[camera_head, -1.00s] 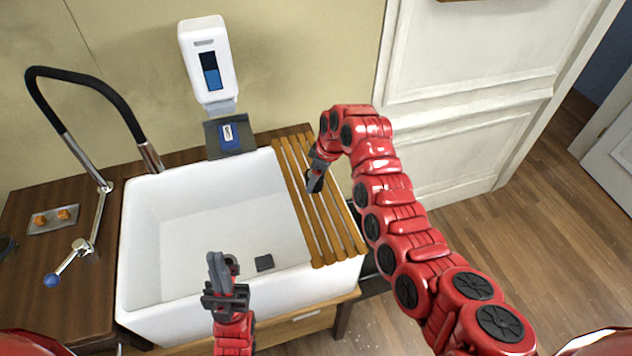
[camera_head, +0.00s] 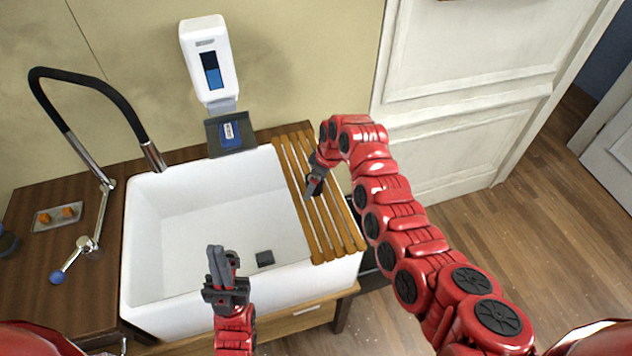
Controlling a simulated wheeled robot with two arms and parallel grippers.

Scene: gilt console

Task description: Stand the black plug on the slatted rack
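A small dark square piece (camera_head: 265,258), which may be the black plug, lies in the white sink (camera_head: 135,225) near its front wall. The slatted rack (camera_head: 322,222) of wooden bars lies across the right end of the sink. My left gripper (camera_head: 217,262) is over the front of the sink, left of the dark piece and apart from it. Its narrow fingers point up in the picture; their gap is unclear. My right gripper (camera_head: 314,188) hangs at the middle of the rack. Its fingers are small and partly hidden by its wrist, so I cannot tell what they hold.
A black-hosed faucet (camera_head: 95,90) arches at the left. A soap dispenser (camera_head: 210,62) hangs on the back wall above a dark holder (camera_head: 230,134). A small tray (camera_head: 58,217) with orange pieces sits on the wooden counter (camera_head: 50,290). The sink's middle is clear.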

